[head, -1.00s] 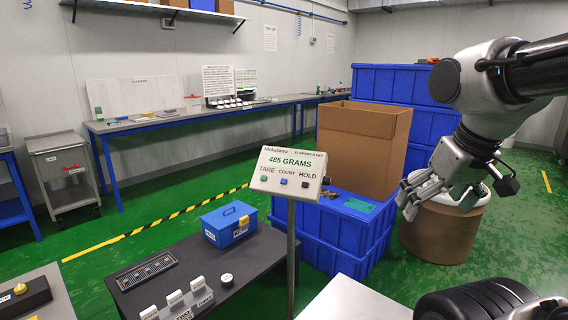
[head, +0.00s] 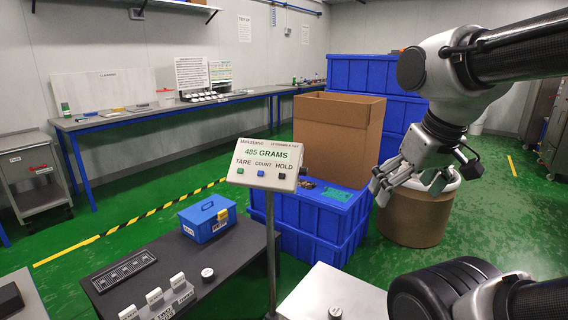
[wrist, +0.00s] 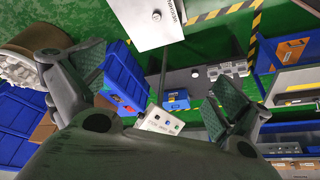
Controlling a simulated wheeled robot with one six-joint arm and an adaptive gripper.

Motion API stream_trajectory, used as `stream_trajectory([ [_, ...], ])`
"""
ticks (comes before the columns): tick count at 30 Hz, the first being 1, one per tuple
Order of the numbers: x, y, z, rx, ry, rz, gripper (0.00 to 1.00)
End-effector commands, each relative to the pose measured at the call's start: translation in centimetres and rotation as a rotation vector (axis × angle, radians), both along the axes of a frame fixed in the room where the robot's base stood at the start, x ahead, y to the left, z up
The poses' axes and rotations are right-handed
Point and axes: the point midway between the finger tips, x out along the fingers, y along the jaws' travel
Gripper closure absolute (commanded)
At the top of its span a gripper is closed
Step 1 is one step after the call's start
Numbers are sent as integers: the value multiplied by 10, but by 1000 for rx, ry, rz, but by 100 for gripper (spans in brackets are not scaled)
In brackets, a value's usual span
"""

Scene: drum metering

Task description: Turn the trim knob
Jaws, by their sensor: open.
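Two small round knobs show, and I cannot read which is marked as trim. One knob (head: 335,313) is on the pale metal bench top (head: 318,291) at the bottom of the head view. It seems to be the knob (wrist: 156,17) near the top of the wrist view, beside a small label. The other, silver-topped knob (head: 207,274) stands on the dark bench (head: 232,268), right of several white blocks. My gripper (head: 409,187) is open and empty, raised in front of the brown drum, apart from both knobs. Its spread fingers also show in the wrist view (wrist: 160,92).
A scale display (head: 266,162) on a post reads 485 GRAMS and stands between the benches. A blue toolbox (head: 207,222) sits on the dark bench. Blue crates (head: 338,222), a cardboard box (head: 338,135) and a brown drum (head: 417,219) stand behind.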

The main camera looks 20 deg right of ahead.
Motion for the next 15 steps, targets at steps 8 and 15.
stream_trajectory([
  [8,2,-15,-26,5,127,-74,49],
  [15,40,-35,-56,78,318,-199,49],
])
